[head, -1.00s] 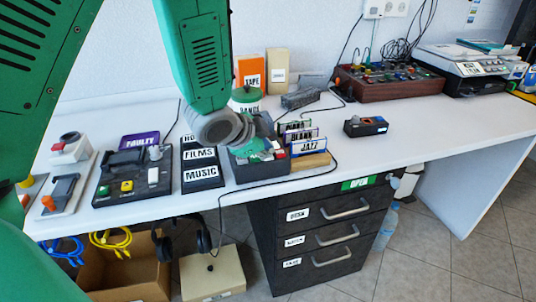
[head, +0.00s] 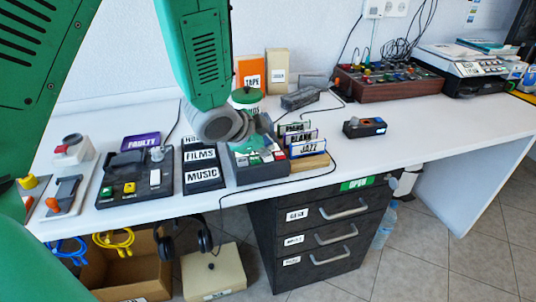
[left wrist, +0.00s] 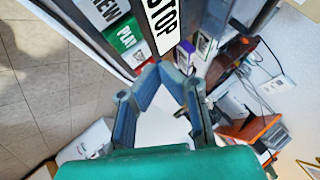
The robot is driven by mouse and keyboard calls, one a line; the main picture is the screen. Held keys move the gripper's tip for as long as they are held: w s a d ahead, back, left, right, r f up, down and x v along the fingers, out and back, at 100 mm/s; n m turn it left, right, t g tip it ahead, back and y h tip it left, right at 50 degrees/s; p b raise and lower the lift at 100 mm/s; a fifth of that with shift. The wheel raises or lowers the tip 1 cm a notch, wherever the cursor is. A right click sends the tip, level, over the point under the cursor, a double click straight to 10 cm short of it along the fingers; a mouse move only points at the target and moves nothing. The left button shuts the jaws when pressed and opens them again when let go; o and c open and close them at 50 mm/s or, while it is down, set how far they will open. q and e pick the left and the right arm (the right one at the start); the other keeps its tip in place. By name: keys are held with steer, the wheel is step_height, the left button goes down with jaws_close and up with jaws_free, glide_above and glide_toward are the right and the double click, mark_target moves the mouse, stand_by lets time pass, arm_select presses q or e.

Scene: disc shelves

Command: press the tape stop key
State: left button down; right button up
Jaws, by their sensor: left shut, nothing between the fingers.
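The tape deck (head: 275,171) is a dark box at the table's front edge, with a row of keys along its front. In the left wrist view the white STOP key (left wrist: 161,25) lies just above my fingertips, beside the green PLAY key (left wrist: 125,38) and a white REW key (left wrist: 103,12). My left gripper (left wrist: 161,74) is shut and empty, its tips close to the STOP key; I cannot tell if they touch it. In the head view my left wrist hangs over the deck's left side, hiding part of it. My right gripper is not in view.
A stand marked FILMS and MUSIC (head: 202,168) is left of the deck. Label dividers with a JAZZ card (head: 308,147) stand close on its right. A small dark box (head: 365,127) sits farther right, with clear white table around it. A cable runs past the deck's front.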

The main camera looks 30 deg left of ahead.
mark_target(267, 156)
arm_select(q)
step_height(267, 156, up, 5)
steer(key=p, duration=0.5)
steer(key=shift+r, duration=0.1)
stand_by(0.7)
